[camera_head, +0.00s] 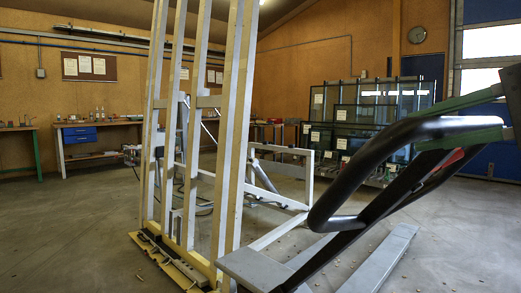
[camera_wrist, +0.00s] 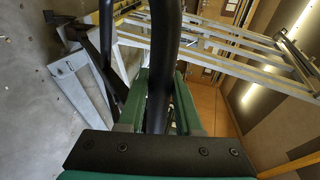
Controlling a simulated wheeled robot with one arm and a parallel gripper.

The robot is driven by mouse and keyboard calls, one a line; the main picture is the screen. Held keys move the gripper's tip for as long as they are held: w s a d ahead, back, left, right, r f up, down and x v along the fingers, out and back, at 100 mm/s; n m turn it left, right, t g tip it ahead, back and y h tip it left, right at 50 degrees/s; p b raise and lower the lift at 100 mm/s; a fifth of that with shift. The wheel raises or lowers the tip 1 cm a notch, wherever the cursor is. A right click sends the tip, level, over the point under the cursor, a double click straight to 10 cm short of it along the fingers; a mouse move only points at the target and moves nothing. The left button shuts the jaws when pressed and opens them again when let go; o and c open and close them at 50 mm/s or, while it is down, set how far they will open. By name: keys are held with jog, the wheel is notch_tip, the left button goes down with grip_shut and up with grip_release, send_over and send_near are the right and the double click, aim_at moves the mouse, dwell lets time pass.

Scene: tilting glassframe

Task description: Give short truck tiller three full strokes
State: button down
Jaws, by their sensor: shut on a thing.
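The truck's tiller (camera_head: 345,195) is a thick black bar bent into a loop, slanting from lower middle to upper right in the head view. My green gripper (camera_head: 430,128) reaches in from the right and is shut around the tiller's upper bar. In the wrist view the black tiller bar (camera_wrist: 160,60) runs between the two green fingers of my gripper (camera_wrist: 155,100). A small red part (camera_head: 449,159) shows near the handle. Grey truck parts (camera_head: 255,268) lie low beneath the tiller. The tiller's lower pivot is out of view.
A tall pale glass frame (camera_head: 230,140) with upright posts stands just left of the tiller. Glass panes in racks (camera_head: 360,115) stand behind. A workbench (camera_head: 95,125) with a blue drawer unit is at the far left. The concrete floor (camera_head: 70,230) at left is mostly clear.

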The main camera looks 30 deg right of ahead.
jog(key=shift+s, duration=0.1)
jog(key=w+r+p, duration=0.4)
jog(key=w+r, duration=0.3)
jog(key=w, duration=0.3)
jog(key=shift+a+p, duration=0.15)
jog(key=shift+p, duration=0.2)
jog(key=shift+w, duration=0.1)
jog(key=w+r+p, duration=0.4)
jog(key=w+r, duration=0.1)
jog(key=w, duration=0.6)
jog(key=shift+a+r, duration=0.2)
